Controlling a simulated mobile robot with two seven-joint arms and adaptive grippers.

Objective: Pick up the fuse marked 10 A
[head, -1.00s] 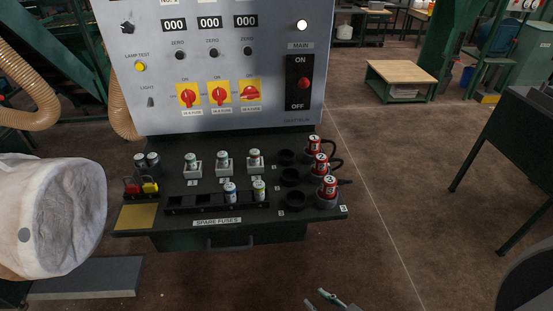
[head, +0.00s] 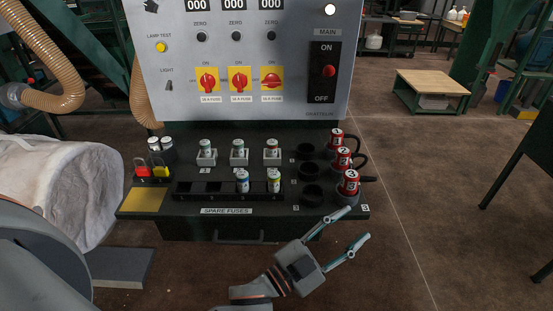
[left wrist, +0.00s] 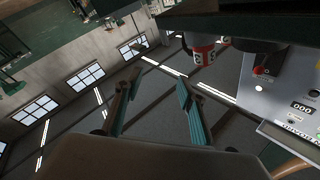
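Two spare fuses stand in the right part of the black spare-fuse rack (head: 190,190) on the bench: a blue-banded fuse (head: 242,184) and a yellow-banded fuse (head: 275,184). Other fuses stand in white holders behind: a left fuse (head: 206,147), a middle fuse (head: 239,148) and a right fuse with some red (head: 272,147). Their ratings are too small to read. My left gripper (head: 357,224) is open and empty, in front of the bench's right front corner, right of the rack. Its spread fingers also show in the left wrist view (left wrist: 157,84). My right gripper is out of view.
Several red plugs (head: 349,183) with cables stand at the bench's right end; one red plug (left wrist: 203,54) shows in the left wrist view. Black empty sockets (head: 311,195) lie left of them. Red and yellow padlocks (head: 160,171) are at left. The control panel (head: 180,100) rises behind.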

